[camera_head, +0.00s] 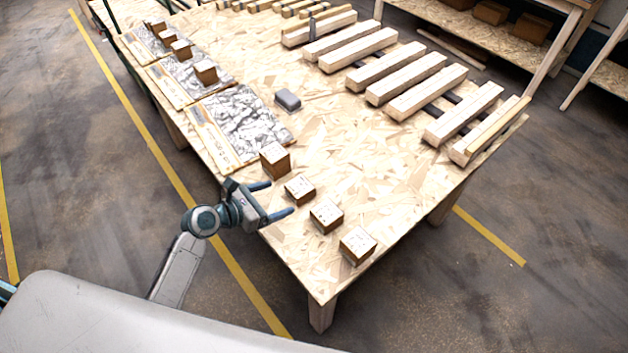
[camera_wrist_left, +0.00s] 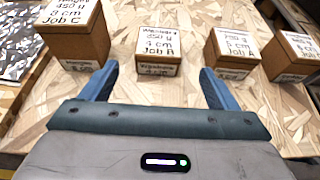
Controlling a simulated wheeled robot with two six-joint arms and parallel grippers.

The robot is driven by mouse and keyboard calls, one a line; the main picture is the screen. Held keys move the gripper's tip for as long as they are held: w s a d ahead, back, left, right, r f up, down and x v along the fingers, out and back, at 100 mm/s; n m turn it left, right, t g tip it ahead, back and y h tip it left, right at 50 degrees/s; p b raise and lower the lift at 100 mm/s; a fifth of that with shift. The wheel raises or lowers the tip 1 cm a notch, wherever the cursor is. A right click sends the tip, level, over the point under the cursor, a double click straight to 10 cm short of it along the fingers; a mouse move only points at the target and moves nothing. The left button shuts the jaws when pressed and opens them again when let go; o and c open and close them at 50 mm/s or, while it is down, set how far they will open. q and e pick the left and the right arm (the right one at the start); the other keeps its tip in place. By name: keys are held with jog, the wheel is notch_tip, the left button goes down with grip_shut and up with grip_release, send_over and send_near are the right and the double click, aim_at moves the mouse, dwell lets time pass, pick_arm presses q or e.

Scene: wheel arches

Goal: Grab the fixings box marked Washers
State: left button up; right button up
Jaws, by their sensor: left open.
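Several small brown cardboard boxes with white printed labels stand in a row along the near edge of the workbench. The box whose blurred label seems to read Washers (camera_head: 300,190) is the second from the left in the head view. In the left wrist view this box (camera_wrist_left: 157,52) is straight ahead, centred between the fingers and beyond their tips. My left gripper (camera_head: 280,198) is open and empty at the bench edge, its two blue fingers pointing at that box. It also shows in the left wrist view (camera_wrist_left: 157,82). My right gripper is out of view.
A taller box (camera_wrist_left: 78,32) marked Job C stands left of it, and a box marked Job A (camera_wrist_left: 232,54) right of it. Another box (camera_head: 358,245) is at the bench corner. A grey object (camera_head: 288,100) and wooden beams (camera_head: 425,92) lie farther back on the workbench (camera_head: 375,150).

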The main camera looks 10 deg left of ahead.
aim_at(292, 192)
pick_arm(q)
jog(key=x, duration=0.2)
jog(key=shift+w+d+r, duration=0.1)
jog(key=shift+w+d, duration=0.2)
jog(key=shift+w, duration=0.05)
jog(key=shift+x, duration=1)
jog(key=shift+w+d+f+p, duration=0.1)
jog(key=shift+w+f+p, duration=0.1)
jog(key=shift+p, duration=0.1)
jog(key=shift+w+d, duration=0.2)
jog(key=p+x, duration=0.1)
jog(key=x, duration=0.3)
jog(key=shift+w+d, duration=0.15)
jog(key=shift+w, duration=0.15)
jog(key=shift+w+d+f, duration=0.1)
jog(key=shift+w+f, duration=0.1)
jog(key=shift+f, duration=0.05)
jog(key=c, duration=1.2)
jog(key=shift+r, duration=0.1)
jog(key=shift+c, duration=0.5)
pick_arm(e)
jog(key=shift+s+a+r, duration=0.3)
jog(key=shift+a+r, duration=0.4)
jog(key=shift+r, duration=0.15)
